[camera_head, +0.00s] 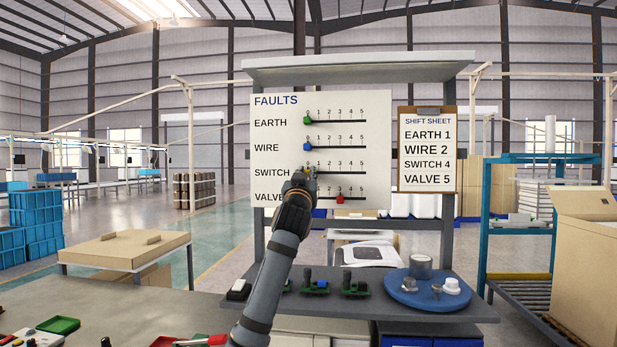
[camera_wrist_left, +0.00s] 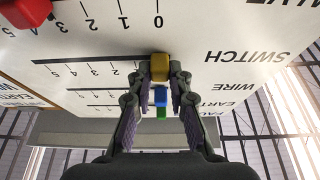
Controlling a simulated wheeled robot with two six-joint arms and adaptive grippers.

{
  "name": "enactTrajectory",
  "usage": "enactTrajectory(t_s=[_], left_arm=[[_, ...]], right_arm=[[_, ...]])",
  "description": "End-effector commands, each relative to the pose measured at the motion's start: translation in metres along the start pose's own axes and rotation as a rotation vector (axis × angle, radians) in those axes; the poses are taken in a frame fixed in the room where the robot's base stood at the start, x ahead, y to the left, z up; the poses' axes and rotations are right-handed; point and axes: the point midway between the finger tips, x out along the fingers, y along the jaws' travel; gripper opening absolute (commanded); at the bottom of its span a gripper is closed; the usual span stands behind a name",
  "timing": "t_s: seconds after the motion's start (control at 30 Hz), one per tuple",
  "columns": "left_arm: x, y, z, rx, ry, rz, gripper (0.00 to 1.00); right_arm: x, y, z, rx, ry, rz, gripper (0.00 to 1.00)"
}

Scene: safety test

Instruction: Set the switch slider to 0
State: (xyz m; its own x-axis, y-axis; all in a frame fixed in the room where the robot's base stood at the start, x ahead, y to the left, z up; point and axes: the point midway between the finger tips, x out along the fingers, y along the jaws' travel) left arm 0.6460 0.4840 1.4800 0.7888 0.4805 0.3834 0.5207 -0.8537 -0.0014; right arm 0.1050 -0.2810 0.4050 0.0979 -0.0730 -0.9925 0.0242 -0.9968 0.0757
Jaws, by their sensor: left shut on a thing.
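The FAULTS board (camera_head: 372,110) has rows EARTH, WIRE, SWITCH and VALVE with 0 to 5 scales. My left gripper (camera_head: 305,176) is at the left end of the SWITCH row. In the left wrist view, where the board appears upside down, its fingers (camera_wrist_left: 160,76) are shut on the yellow switch slider (camera_wrist_left: 160,66). That slider stands at the 0 end, in line with the VALVE row's 0; its own 0 mark is hidden. The green earth slider (camera_head: 307,120) and blue wire slider (camera_head: 308,146) sit at 0. The red valve slider (camera_head: 340,199) sits near 3. My right gripper is out of view.
A shift sheet (camera_head: 428,150) on a clipboard hangs right of the board, reading SWITCH 4. Below are a shelf with several small green fixtures (camera_head: 355,285) and a blue round tray (camera_head: 405,296) holding metal parts. A grey worktop (camera_head: 120,308) lies in front.

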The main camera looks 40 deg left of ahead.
Motion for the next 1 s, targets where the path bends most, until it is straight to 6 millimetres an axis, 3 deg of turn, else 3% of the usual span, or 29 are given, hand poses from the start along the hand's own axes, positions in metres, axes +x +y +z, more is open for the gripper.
enactTrajectory(t_s=[0.13, 0.17, 0.33, 0.67, 0.77, 1.0], left_arm=[[0.0, -0.001, 0.001, 0.003, -0.003, -0.004, 0.0], [0.0, -0.001, 0.001, 0.004, -0.003, -0.004, 0.2], [0.0, -0.001, 0.0, 0.003, -0.002, -0.004, 0.41], [-0.003, -0.001, 0.0, 0.003, -0.001, -0.003, 0.41], [-0.016, -0.001, 0.0, 0.005, 0.001, -0.002, 0.41], [-0.074, -0.002, 0.0, 0.01, 0.001, -0.002, 0.41]], right_arm=[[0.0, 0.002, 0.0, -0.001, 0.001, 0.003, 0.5], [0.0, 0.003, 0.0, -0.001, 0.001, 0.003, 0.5], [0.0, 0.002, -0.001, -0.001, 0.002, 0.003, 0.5], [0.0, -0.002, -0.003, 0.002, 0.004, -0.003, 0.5], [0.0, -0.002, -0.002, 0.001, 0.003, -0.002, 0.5], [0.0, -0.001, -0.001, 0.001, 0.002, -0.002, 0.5]])
